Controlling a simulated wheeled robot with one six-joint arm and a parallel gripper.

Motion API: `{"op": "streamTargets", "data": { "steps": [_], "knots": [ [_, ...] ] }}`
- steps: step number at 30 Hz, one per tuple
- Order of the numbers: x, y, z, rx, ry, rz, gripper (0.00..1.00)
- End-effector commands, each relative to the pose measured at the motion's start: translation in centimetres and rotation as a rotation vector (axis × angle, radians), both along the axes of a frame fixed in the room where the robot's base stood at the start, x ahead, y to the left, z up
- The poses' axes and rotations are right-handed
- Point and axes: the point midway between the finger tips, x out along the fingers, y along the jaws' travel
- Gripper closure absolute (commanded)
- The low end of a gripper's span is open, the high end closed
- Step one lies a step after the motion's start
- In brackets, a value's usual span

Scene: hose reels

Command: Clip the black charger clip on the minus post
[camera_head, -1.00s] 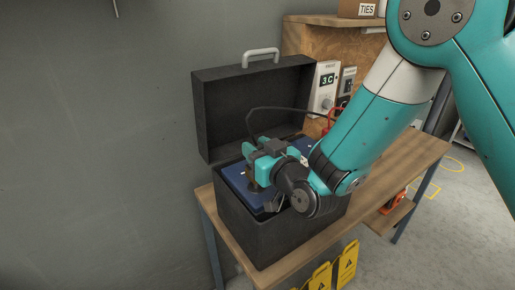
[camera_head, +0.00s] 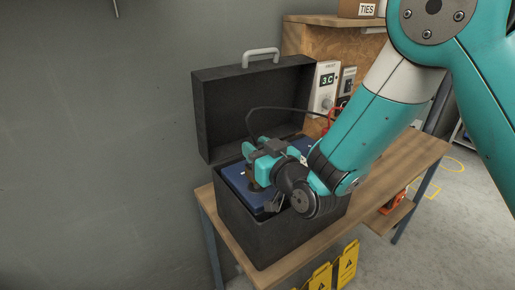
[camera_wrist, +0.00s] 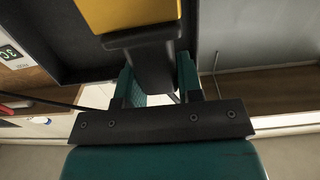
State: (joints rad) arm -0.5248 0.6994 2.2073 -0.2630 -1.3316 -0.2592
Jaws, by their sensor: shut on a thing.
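My gripper (camera_head: 264,160) is shut on the black charger clip (camera_wrist: 150,65), which sits between its teal fingers in the wrist view. In the head view my gripper is over the blue battery (camera_head: 236,181) in the open black box (camera_head: 255,235). A black cable (camera_head: 282,108) arcs from the gripper area toward the wall unit. The minus post cannot be made out; my gripper and arm cover much of the battery top. I cannot tell whether the clip touches a post.
The box's raised lid (camera_head: 240,105) stands behind my gripper. The box rests on a wooden bench (camera_head: 400,160). A grey unit marked 3 C (camera_head: 326,85) and a red item (camera_head: 333,115) are behind my arm. Yellow signs (camera_head: 346,262) stand below the bench front.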

Motion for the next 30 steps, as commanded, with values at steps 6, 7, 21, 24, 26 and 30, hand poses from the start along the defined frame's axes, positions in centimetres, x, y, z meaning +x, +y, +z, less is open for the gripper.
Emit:
{"op": "streamTargets", "data": {
  "steps": [6, 7, 21, 24, 26, 30],
  "knots": [
    [0.0, 0.0, -0.1, 0.001, -0.001, 0.000, 1.00],
    [0.0, 0.0, -0.2, 0.001, 0.000, 0.000, 1.00],
    [0.0, 0.0, -1.3, 0.001, 0.000, 0.000, 1.00],
    [0.0, 0.0, -1.6, 0.001, 0.000, 0.000, 1.00],
    [0.0, 0.0, -1.7, 0.001, 0.000, 0.000, 1.00],
    [0.0, 0.0, -1.9, 0.001, 0.000, 0.000, 0.62]
  ]
}}
